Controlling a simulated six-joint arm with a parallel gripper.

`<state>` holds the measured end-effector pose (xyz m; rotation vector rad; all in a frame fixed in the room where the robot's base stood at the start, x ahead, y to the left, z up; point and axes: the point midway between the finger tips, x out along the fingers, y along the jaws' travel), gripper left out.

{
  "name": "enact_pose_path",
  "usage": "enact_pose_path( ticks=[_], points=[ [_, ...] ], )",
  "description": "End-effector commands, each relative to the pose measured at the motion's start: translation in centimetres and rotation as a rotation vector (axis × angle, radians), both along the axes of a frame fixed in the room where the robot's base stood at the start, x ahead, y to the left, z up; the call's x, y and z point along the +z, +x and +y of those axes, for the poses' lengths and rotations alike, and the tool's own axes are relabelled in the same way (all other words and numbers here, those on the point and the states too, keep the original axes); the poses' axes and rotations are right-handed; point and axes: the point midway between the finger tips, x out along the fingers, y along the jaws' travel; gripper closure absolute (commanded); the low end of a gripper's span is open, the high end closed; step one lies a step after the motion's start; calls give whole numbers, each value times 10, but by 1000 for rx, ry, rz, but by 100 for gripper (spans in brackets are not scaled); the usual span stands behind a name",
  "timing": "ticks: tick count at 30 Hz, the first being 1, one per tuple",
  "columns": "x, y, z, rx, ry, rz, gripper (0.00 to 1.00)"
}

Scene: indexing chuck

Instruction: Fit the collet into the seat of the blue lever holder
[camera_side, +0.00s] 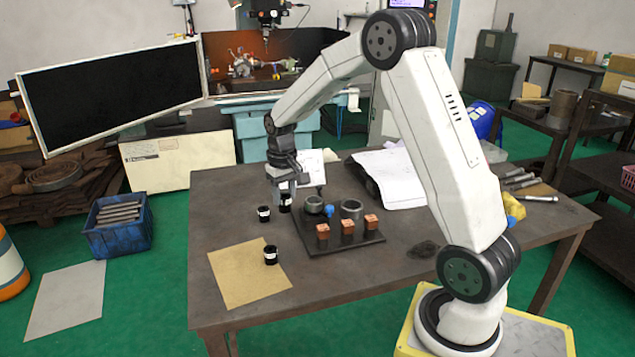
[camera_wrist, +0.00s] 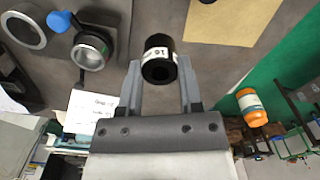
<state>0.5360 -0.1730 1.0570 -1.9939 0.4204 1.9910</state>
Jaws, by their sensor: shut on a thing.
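My gripper (camera_side: 286,184) is shut on a black collet (camera_side: 285,205) with a white label band. In the wrist view the collet (camera_wrist: 157,48) sits between the two fingertips (camera_wrist: 159,68), its hollow end facing the camera. In the side view it is just left of the dark board, seemingly above the table; the exact gap is unclear. The blue lever holder (camera_side: 314,204) is a round metal cup on the board, with a blue knob (camera_side: 329,211) at its side. In the wrist view the holder (camera_wrist: 88,56) and its blue knob (camera_wrist: 58,21) lie left of the collet, apart from it.
A second round metal holder (camera_side: 351,208) and three copper-coloured blocks (camera_side: 347,227) stand on the dark board (camera_side: 345,245). Two other black collets stand left, one on the table (camera_side: 264,214), one at the tan sheet (camera_side: 271,256). White papers (camera_side: 392,178) lie behind.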

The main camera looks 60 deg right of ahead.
Motion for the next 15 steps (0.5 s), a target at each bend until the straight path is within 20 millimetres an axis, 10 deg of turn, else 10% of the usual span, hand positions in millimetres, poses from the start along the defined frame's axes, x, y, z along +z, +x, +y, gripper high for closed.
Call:
enact_pose_path(
  ticks=[6, 15],
  points=[
    [21, -10, -67, -149, -1, -2, 100],
    [34, -22, -106, -236, 0, -1, 100]
  ],
)
